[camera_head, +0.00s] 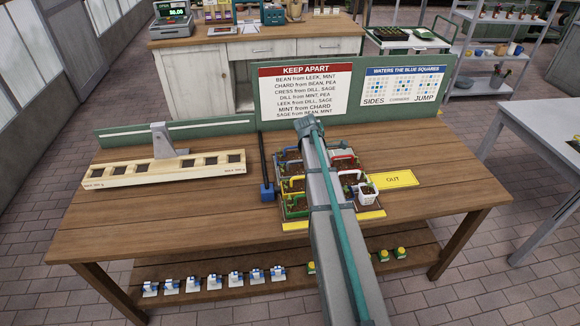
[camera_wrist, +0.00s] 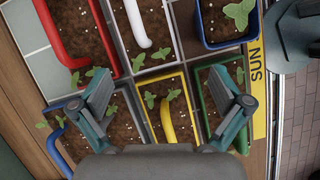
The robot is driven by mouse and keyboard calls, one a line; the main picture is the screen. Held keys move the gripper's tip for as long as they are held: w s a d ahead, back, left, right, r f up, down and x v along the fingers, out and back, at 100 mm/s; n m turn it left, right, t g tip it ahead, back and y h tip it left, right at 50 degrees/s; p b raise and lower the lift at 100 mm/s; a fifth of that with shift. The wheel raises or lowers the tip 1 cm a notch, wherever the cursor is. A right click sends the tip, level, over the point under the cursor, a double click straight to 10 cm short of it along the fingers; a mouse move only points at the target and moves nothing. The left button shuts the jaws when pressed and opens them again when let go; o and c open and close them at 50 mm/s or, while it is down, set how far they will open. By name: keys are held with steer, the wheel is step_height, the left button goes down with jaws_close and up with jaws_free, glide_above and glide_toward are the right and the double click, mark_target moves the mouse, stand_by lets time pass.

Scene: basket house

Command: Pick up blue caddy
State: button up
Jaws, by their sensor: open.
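The blue caddy (camera_wrist: 64,160) is at the lower left of the wrist view, with a blue rim and handle around dark soil and a seedling. The frame and my left finger cut off part of it. In the head view the blue caddy (camera_head: 289,169) seems to be at the back of the left column of caddies, small and partly covered. My gripper (camera_wrist: 158,86) is open and empty above the caddies. The yellow caddy (camera_wrist: 166,118) is between its fingers, and the blue one lies to the left of them. My arm hides the gripper in the head view.
Red (camera_wrist: 66,45), white (camera_wrist: 142,28) and green (camera_wrist: 207,90) caddies and a dark blue pot (camera_wrist: 222,35) crowd close by. The sign board (camera_head: 350,92) rises behind. The table's front left is clear.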

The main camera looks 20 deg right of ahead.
steer(key=w+b, duration=0.1)
steer(key=w, duration=0.3)
steer(key=w+a+n+y+b, duration=0.1)
steer(key=w, duration=0.3)
steer(key=w+r+t+y+b, duration=0.1)
steer(key=w, duration=0.4)
steer(key=shift+a+b, duration=0.2)
steer(key=shift+b, duration=0.1)
step_height(320, 180, up, 5)
steer(key=n+t+y+b, duration=0.1)
steer(key=n+y+b, duration=0.1)
glide_above(295, 156)
steer(key=shift+d+f, duration=0.15)
step_height(295, 156, down, 5)
steer(key=shift+r+p, duration=0.1)
steer(key=shift+p, duration=0.5)
steer(key=shift+w+f+p, duration=0.2)
steer(key=shift+f+p, duration=0.9)
steer(key=shift+f, duration=1.7)
steer(key=c, duration=1.6)
steer(key=shift+c, duration=1.4)
steer(key=shift+s, duration=0.1)
jaws_close()
steer(key=shift+f, duration=0.1)
